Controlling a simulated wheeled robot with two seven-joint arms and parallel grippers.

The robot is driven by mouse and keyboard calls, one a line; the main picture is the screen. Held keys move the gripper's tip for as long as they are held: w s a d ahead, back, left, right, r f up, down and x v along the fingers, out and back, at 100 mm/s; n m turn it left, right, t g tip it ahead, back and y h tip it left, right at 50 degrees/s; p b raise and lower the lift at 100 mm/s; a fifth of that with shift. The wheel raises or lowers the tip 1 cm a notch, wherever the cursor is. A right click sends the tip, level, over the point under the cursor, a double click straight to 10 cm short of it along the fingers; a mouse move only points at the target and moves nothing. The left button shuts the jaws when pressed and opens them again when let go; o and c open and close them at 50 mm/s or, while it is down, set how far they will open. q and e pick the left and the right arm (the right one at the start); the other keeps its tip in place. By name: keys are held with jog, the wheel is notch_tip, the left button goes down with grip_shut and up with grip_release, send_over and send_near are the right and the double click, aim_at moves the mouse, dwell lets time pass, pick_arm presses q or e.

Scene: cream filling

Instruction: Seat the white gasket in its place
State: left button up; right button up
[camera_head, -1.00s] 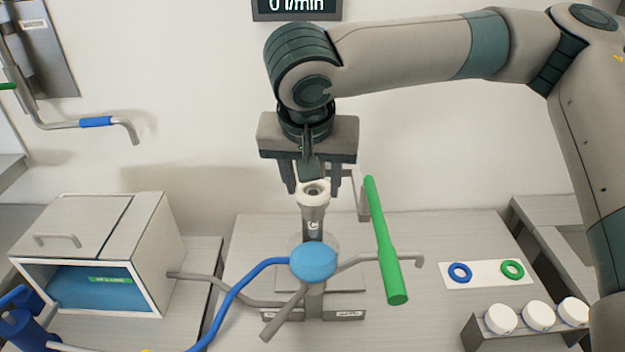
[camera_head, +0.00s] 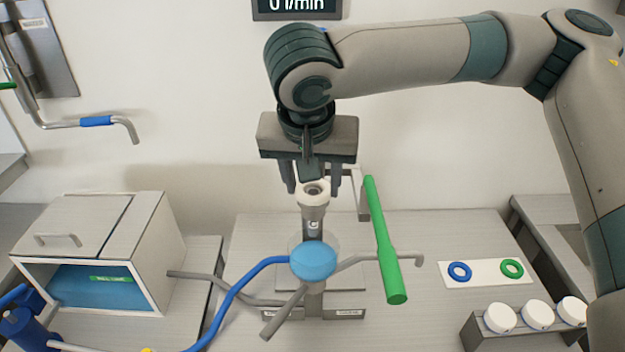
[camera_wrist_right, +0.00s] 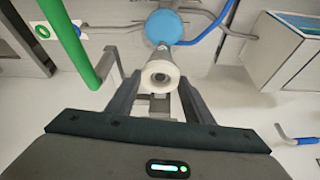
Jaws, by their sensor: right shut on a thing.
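The white gasket (camera_head: 313,188) is a pale ring at the upper, open end of the upright metal pipe (camera_head: 313,222). My right gripper (camera_head: 312,184) is above it, pointing down, with one finger on each side and shut on the gasket. In the right wrist view the gasket (camera_wrist_right: 160,76) lies between the fingertips, over the pipe mouth, with a dark hole in its middle. I cannot tell whether it is pressed flush or has a small gap below it. My left gripper is not in view.
A blue ring (camera_head: 459,272) and a green ring (camera_head: 512,268) lie on a white plate (camera_head: 485,281). A green bar (camera_head: 386,243) stands close right of the pipe. A blue dome (camera_head: 313,261) with several pipes sits below. White caps (camera_head: 537,315) are at lower right, an open box (camera_head: 100,245) at left.

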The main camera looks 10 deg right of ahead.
jog(key=shift+f, duration=0.15)
dwell(0.5)
jog(key=o, duration=1.1)
notch_tip(320, 180, up, 7)
jog(key=p, duration=0.5)
